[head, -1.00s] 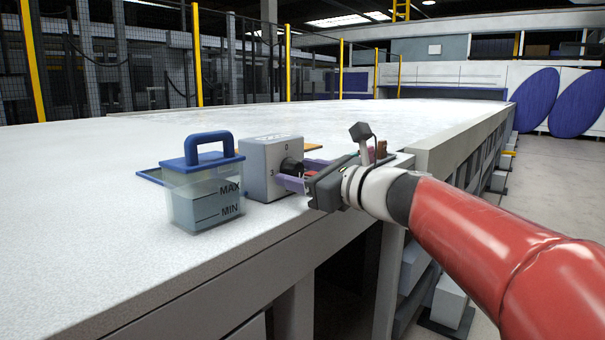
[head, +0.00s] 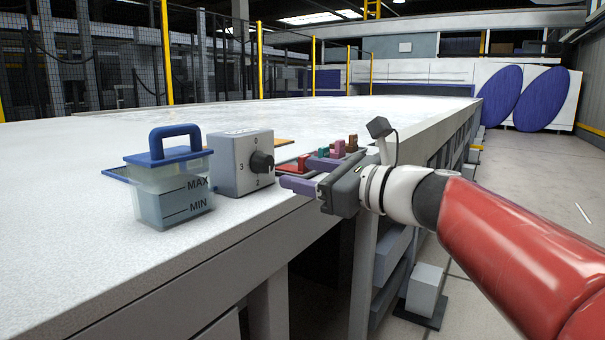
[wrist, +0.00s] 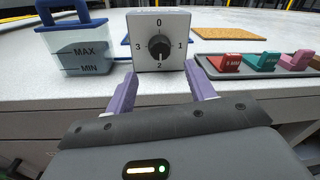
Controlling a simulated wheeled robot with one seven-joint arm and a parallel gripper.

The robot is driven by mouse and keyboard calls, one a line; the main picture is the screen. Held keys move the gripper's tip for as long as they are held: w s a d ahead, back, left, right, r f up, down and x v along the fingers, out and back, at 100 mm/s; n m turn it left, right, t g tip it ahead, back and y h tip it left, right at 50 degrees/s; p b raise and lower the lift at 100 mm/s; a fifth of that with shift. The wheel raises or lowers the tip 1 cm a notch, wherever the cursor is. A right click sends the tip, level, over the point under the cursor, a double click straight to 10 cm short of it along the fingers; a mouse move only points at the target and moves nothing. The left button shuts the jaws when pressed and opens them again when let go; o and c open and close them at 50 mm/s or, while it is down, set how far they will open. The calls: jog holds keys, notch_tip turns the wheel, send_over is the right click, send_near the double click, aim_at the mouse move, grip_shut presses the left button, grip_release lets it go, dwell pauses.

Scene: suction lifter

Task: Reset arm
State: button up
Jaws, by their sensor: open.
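My gripper (head: 299,176) is at the table's front edge, with its purple fingers (wrist: 162,92) spread and empty. It points at a grey dial box (head: 238,166) and stands a little apart from it. The box has a black knob (head: 262,162), marked 0 to 3 around it. In the wrist view the knob (wrist: 159,46) sits between and beyond the fingers, and its pointer appears to be toward 2. A clear container (head: 172,196) with a blue handle and MAX and MIN lines stands left of the box.
A grey tray (wrist: 213,72) with several coloured labelled blocks, among them a red one (wrist: 226,62), lies right of the box. A cork-coloured mat (wrist: 222,33) lies behind. The white table (head: 80,250) is mostly clear. The aisle floor (head: 530,200) is open at right.

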jog(key=s+f+n+g+h, duration=0.25)
jog(key=s+f+n, duration=0.35)
jog(key=f, duration=0.3)
jog(key=s+f+n+g+h, duration=0.2)
jog(key=s+f+n+h, duration=0.2)
jog(key=s+f+n, duration=0.3)
jog(key=s+d+f+n+g+h, duration=0.2)
jog(key=s+d+f+n+h, duration=0.5)
jog(key=f, duration=0.6)
jog(key=s+d+n, duration=0.1)
jog(key=d+n, duration=0.1)
jog(key=n, duration=0.1)
jog(key=shift+s+d+f+n, duration=0.15)
jog(key=shift+d+f+n, duration=0.05)
jog(key=shift+d+n, duration=0.2)
dwell(0.5)
